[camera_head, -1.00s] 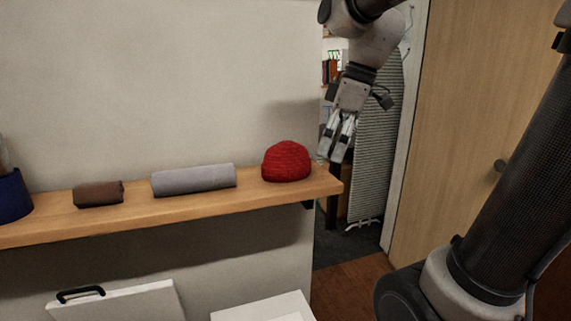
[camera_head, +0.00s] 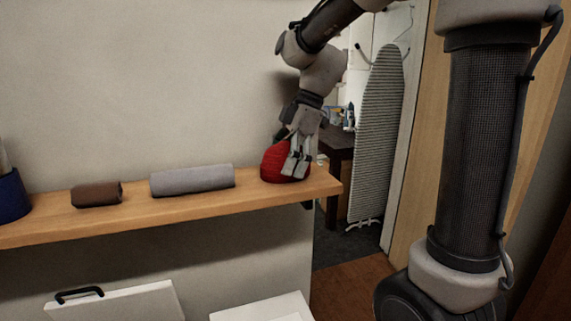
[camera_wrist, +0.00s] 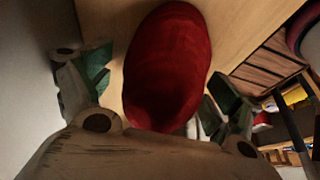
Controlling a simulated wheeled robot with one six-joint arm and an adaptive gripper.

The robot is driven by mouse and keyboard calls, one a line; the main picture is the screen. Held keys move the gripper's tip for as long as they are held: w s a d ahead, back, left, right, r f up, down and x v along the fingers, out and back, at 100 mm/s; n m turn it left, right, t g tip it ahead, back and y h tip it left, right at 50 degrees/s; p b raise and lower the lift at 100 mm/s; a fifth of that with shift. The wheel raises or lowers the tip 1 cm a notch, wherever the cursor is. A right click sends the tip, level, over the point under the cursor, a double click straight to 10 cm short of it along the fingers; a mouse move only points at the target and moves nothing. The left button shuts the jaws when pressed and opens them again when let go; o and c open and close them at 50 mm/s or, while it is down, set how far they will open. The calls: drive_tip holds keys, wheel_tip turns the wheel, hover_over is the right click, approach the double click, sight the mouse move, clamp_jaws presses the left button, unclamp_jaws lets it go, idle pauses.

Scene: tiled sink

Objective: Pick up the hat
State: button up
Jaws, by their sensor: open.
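The red knitted hat (camera_head: 272,163) sits at the right end of the wooden shelf (camera_head: 220,205). My gripper (camera_head: 295,170) is lowered at the hat, in front of its right part in the head view and hiding some of it. In the wrist view the hat (camera_wrist: 170,65) lies between the two spread, green-padded fingers of my gripper (camera_wrist: 160,95). The fingers are open, one to each side of it. I cannot tell whether either finger touches the hat.
A grey rolled towel (camera_head: 192,180) and a brown rolled cloth (camera_head: 97,194) lie to the left on the shelf. A blue container (camera_head: 12,196) stands at the far left. The wall rises behind the shelf. An ironing board (camera_head: 377,130) stands beyond the doorway.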

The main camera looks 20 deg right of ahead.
drive_tip(key=shift+c, duration=0.2)
drive_tip(key=c, duration=1.1)
